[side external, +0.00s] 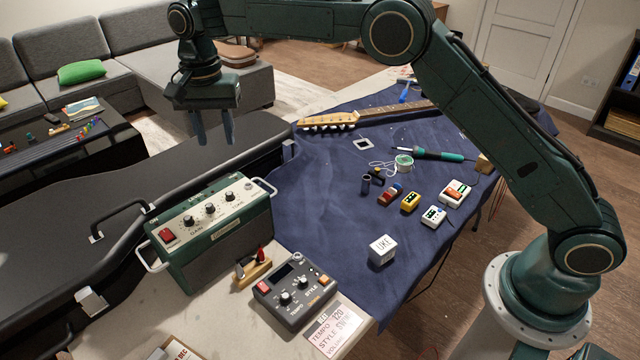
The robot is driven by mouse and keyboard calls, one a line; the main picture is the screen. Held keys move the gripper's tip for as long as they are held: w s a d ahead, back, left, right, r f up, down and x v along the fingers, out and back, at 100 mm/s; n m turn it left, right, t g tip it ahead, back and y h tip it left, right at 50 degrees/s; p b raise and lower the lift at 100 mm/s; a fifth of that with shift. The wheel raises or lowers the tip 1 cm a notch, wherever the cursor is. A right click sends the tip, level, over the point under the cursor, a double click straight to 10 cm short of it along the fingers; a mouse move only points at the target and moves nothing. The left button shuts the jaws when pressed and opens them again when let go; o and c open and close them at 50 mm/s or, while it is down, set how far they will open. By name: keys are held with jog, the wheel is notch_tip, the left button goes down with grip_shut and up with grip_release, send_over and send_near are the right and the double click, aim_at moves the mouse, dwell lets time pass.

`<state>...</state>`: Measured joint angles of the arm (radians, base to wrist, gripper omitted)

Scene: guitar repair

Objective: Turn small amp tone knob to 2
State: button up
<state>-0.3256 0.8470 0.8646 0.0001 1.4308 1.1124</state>
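The small amp (214,232) is a green box with a pale top panel, side handles and a red switch, standing at the left front of the table. Its panel carries three dark knobs in a row: a left knob (188,221), a middle knob (210,209) and a right knob (230,196). The knob labels and pointer settings are too small to read surely, so I cannot tell which is tone. My gripper (214,140) hangs fingers-down in the air, above and behind the amp in the picture. Its two fingers are apart with nothing between them.
A black guitar case (60,230) lies behind and left of the amp. A grey pedal (294,292) with knobs and a small wooden stand (253,270) sit close in front. A white cube (382,250), small pedals and a guitar neck (390,111) lie on the blue cloth (320,215).

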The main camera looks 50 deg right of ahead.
aim_at(229, 193)
notch_tip(229, 193, down, 14)
jog(key=shift+r, duration=0.15)
dwell(0.7)
grip_shut()
